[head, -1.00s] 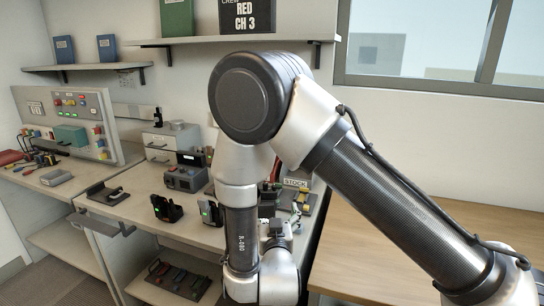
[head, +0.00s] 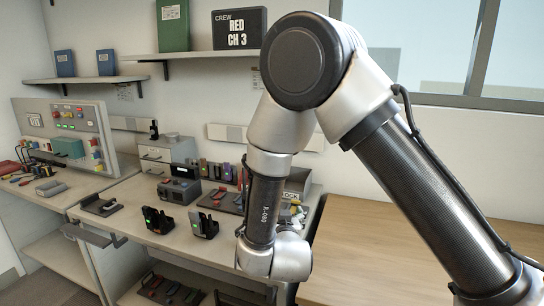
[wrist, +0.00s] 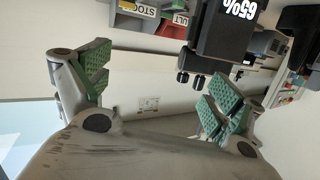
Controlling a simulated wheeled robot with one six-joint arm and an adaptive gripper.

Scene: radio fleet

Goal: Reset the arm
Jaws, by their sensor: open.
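My arm rises at the right of the head view and bends down at the elbow, its wrist over the front right of the bench (head: 215,262). My gripper shows in the wrist view (wrist: 155,92), with its two green-padded fingers wide apart and nothing between them. A black object marked 65% (wrist: 232,30) is beyond the fingers in that view; I cannot tell how far. The gripper's fingers are hidden behind the wrist in the head view.
Two black charger-like stands (head: 158,220) with green lights sit on the bench. A grey device (head: 180,190) stands behind them. A control panel (head: 75,128) is at the left. A shelf (head: 195,55) runs above. The wooden table (head: 375,240) at the right looks clear.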

